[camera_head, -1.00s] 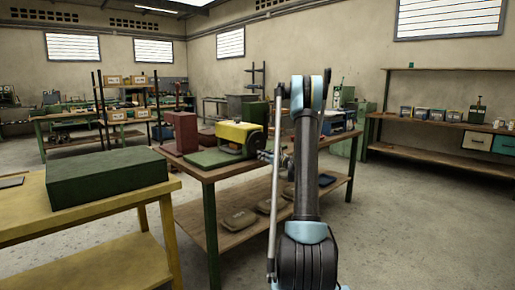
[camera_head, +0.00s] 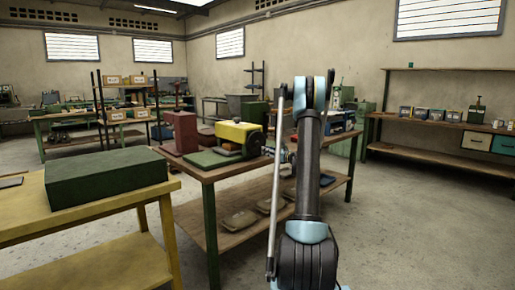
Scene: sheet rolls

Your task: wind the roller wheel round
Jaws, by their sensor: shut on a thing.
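The yellow roller machine (camera_head: 232,132) stands on the wooden-topped table with green legs. The roller wheel (camera_head: 256,143) is a dark disc on the machine's right side, seen at an angle. My gripper (camera_head: 271,152) is small in view, just right of the wheel and partly hidden behind my own arm. It is shut at the wheel's near lower edge, on what looks like the wheel's handle. The fingertips and the exact grip are too small to make out.
A green slab (camera_head: 211,158) lies in front of the machine, and a red block (camera_head: 181,132) stands to its left. A big green block (camera_head: 107,178) rests on the yellow table at left. Floor to the right is clear.

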